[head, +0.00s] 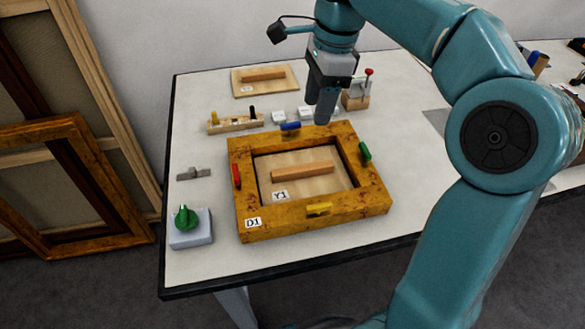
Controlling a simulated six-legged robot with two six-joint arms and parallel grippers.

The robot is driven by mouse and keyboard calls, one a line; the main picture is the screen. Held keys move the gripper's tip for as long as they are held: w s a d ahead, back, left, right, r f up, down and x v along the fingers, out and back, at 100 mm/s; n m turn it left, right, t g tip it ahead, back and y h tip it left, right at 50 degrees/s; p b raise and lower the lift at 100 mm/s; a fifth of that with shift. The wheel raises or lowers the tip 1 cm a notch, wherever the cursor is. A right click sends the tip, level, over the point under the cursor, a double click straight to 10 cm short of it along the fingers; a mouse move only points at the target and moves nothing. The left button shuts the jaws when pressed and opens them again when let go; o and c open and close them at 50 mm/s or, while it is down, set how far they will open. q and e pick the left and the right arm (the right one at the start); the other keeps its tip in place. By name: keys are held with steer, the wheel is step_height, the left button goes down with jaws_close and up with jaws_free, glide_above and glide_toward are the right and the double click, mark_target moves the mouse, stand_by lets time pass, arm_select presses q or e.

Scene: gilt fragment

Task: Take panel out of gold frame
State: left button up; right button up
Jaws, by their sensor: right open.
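The gold frame (245,204), labelled D1, lies flat on the white table. Inside its opening lies the light wooden panel (325,187), labelled Y1, with a raised wooden bar handle (302,170) across it. Coloured tabs sit on the frame: red (236,175) at left, blue (290,126) at the back, green (365,151) at right, yellow (319,209) at front. My right gripper (322,115) is open, pointing down over the frame's back edge, just right of the blue tab. I cannot tell whether it touches the frame. My left gripper is not in view.
A second panel with a bar (285,86) lies at the back. A wooden strip with pegs (235,123), small white blocks (279,116), a wooden block with a red-topped lever (356,94), a grey bar (193,174) and a green-knobbed box (191,236) surround the frame. Table front is clear.

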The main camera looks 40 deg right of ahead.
steer(key=b, duration=0.3)
glide_above(303, 168)
steer(key=d, duration=0.1)
steer(key=f, duration=1)
steer(key=shift+s+d+f, duration=0.15)
steer(key=shift+s+f, duration=0.05)
steer(key=shift+s, duration=0.05)
steer(key=f, duration=0.3)
steer(key=a+f+b, duration=0.1)
steer(key=f, duration=0.1)
steer(key=shift+w+f, duration=0.25)
steer(key=shift+f, duration=0.1)
steer(key=shift+c, duration=0.3)
jaws_close()
